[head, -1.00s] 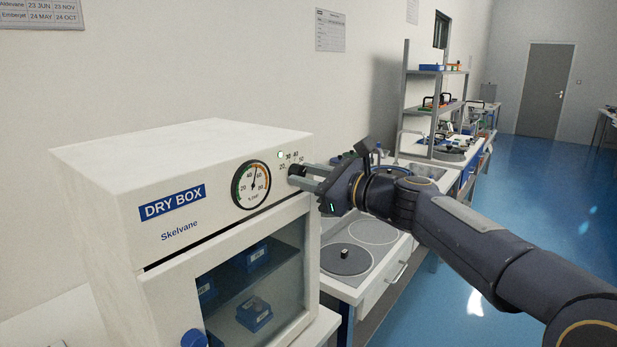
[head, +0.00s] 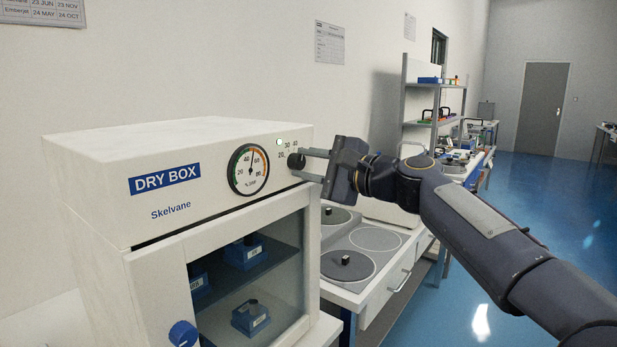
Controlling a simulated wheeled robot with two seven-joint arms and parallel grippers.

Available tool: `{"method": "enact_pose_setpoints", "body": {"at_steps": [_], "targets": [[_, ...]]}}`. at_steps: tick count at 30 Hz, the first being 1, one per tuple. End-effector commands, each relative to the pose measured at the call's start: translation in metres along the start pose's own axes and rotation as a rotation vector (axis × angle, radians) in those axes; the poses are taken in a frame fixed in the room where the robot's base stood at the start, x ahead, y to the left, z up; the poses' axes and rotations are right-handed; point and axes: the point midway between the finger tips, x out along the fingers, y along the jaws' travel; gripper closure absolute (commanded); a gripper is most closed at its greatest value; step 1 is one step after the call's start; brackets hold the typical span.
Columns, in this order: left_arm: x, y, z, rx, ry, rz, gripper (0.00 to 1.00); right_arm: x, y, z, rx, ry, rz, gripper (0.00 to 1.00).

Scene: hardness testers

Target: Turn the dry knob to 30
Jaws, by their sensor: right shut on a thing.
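The dry box (head: 190,150) is a white cabinet at the left with a blue "DRY BOX" label. Its dry knob (head: 293,161) is a small black knob at the right of the front panel, under a printed scale with 20, 30, 40 and 50. My right gripper (head: 304,166) comes from the right and is shut on the knob, its fingers on either side of it. The knob's pointer is too small to read. A round %RH gauge (head: 248,169) sits left of the knob. My left gripper is not in view.
The dry box door (head: 157,285) has a window with blue boxes inside and a blue door knob (head: 183,333) at lower left. A bench with round plates (head: 375,238) stands to the right, below my right arm. Blue floor (head: 520,230) is clear beyond.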

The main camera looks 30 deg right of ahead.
Motion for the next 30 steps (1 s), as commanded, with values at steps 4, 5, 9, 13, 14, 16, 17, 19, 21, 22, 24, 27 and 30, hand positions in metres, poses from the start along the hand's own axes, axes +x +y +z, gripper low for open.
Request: {"method": "enact_pose_setpoints", "body": {"at_steps": [4,5,9,13,14,16,17,19,21,22,24,27,30], "targets": [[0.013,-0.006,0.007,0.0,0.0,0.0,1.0,0.0,0.004,-0.001,-0.14,-0.002,0.001,0.94],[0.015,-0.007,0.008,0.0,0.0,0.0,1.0,0.0,0.004,-0.001,-0.167,-0.002,0.001,0.94],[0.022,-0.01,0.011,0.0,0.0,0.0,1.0,0.0,0.003,-0.001,-0.287,-0.002,0.001,0.94],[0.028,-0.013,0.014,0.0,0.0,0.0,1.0,0.0,0.002,-0.001,-0.382,-0.001,0.001,0.94],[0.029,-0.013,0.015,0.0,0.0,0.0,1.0,0.0,0.002,-0.001,-0.4,-0.001,0.001,0.94],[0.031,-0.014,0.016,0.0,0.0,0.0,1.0,0.0,0.002,-0.001,-0.442,-0.001,0.001,0.94],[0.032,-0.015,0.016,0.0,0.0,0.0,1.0,0.0,0.002,-0.001,-0.458,-0.001,0.002,0.94],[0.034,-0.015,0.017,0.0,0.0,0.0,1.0,0.001,0.002,0.0,-0.49,-0.002,0.002,0.94],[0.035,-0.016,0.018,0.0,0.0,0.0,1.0,0.001,0.001,0.0,-0.516,-0.002,0.002,0.94],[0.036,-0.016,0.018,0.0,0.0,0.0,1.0,0.0,0.001,0.0,-0.526,-0.001,0.003,0.94],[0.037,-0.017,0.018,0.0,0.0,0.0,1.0,0.0,0.001,0.0,-0.544,-0.001,0.003,0.94],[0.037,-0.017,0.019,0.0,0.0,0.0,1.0,0.0,0.001,0.0,-0.561,-0.001,0.004,0.94],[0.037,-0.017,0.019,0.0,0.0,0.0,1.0,0.0,0.001,0.0,-0.57,-0.002,0.004,0.94]]}}
